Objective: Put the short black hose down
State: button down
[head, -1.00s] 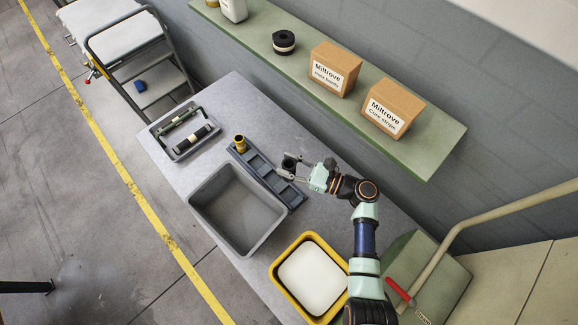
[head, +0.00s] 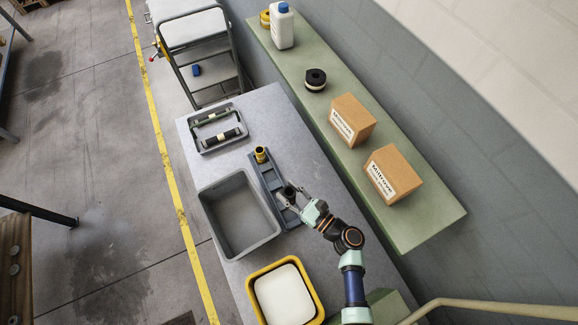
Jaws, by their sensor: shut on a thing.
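My gripper (head: 290,197) is shut on the short black hose (head: 288,190), a small dark upright piece. In the head view they appear over the right side of a long blue-grey rack (head: 262,177) with several compartments. I cannot tell whether the hose touches the rack or hangs above it. A yellow-and-black short piece (head: 261,154) stands upright in the far end of the rack. The fingers partly hide the lower part of the hose.
An empty grey bin (head: 206,205) stands left of the rack. A grey tray (head: 202,147) with a dark roller and green bar lies at the far end. A yellow bin (head: 253,294) with white contents is nearer. A green shelf (head: 420,235) holds boxes.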

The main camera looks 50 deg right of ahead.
jog(key=shift+f+b, duration=3.85)
jog(key=shift+f, duration=5.7)
jog(key=shift+f, duration=0.1)
jog(key=shift+f, duration=0.15)
jog(key=c, duration=0.6)
grip_release()
jog(key=shift+r, duration=0.25)
jog(key=shift+s+a+p, duration=0.1)
jog(key=shift+s+p, duration=0.3)
jog(key=shift+s, duration=1.65)
